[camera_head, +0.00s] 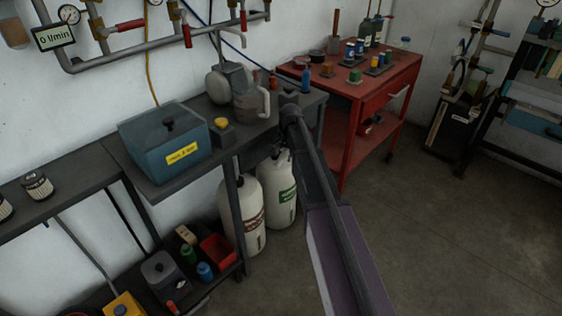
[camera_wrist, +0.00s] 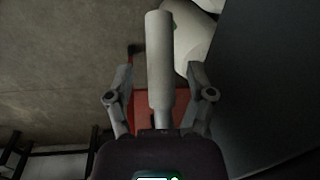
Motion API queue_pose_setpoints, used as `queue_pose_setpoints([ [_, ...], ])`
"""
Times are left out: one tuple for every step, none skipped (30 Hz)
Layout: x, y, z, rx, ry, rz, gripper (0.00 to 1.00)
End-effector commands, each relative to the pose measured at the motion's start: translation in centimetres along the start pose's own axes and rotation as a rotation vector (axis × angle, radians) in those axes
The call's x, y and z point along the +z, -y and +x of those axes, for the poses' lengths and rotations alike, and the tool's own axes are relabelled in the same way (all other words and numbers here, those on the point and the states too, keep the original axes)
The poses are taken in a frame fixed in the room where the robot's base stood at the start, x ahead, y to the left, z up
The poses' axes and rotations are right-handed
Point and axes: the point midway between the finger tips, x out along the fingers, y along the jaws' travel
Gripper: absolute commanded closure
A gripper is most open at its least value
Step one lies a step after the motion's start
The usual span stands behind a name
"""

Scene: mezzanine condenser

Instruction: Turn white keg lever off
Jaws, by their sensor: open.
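Two white kegs stand under the dark bench in the head view, one with a brown label (camera_head: 242,215) and one with a green label (camera_head: 281,190). A pale cylindrical handle (camera_wrist: 160,60), which looks like the keg lever, runs lengthwise between my fingers in the wrist view. My gripper (camera_wrist: 160,78) is open, with a finger on each side of the handle and visible gaps. A rounded white surface (camera_wrist: 192,38), likely a keg, shows behind the handle. In the head view my arm and the bench largely hide my gripper and the lever.
The dark bench (camera_head: 188,180) carries a blue-grey box (camera_head: 165,143) and a grey jug (camera_head: 252,103). A red cart (camera_head: 345,135) stands behind to the right. A dark panel (camera_wrist: 265,80) is close on the right in the wrist view. Open floor (camera_head: 450,240) lies to the right.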

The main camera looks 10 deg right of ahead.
Motion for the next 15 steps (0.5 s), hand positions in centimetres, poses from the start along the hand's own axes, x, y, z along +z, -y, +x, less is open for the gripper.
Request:
queue_pose_setpoints([
  [-0.01,-0.02,0.56,0.000,0.000,0.000,0.31],
  [-0.01,-0.02,0.68,0.000,0.000,0.000,0.31],
  [-0.01,-0.01,0.81,0.000,0.000,0.000,0.31],
  [0.00,-0.01,0.89,0.000,0.000,0.000,0.31],
  [-0.01,-0.01,0.96,0.000,0.000,0.000,0.31],
  [-0.01,0.00,1.03,0.000,0.000,0.000,0.31],
  [0.00,0.00,1.06,0.000,0.000,0.000,0.31],
  [0.00,0.00,1.09,0.000,0.000,0.000,0.31],
  [0.00,0.00,1.10,0.000,0.000,0.000,0.31],
  [0.00,0.01,1.11,0.000,0.000,0.000,0.31],
  [0.00,0.01,1.11,0.000,0.000,0.000,0.31],
  [0.00,0.01,1.10,0.000,0.000,0.000,0.31],
  [0.00,0.01,1.09,0.000,0.000,0.000,0.31],
  [0.00,0.01,1.08,0.000,0.000,0.000,0.31],
  [0.01,0.02,1.07,0.000,0.000,0.000,0.31],
])
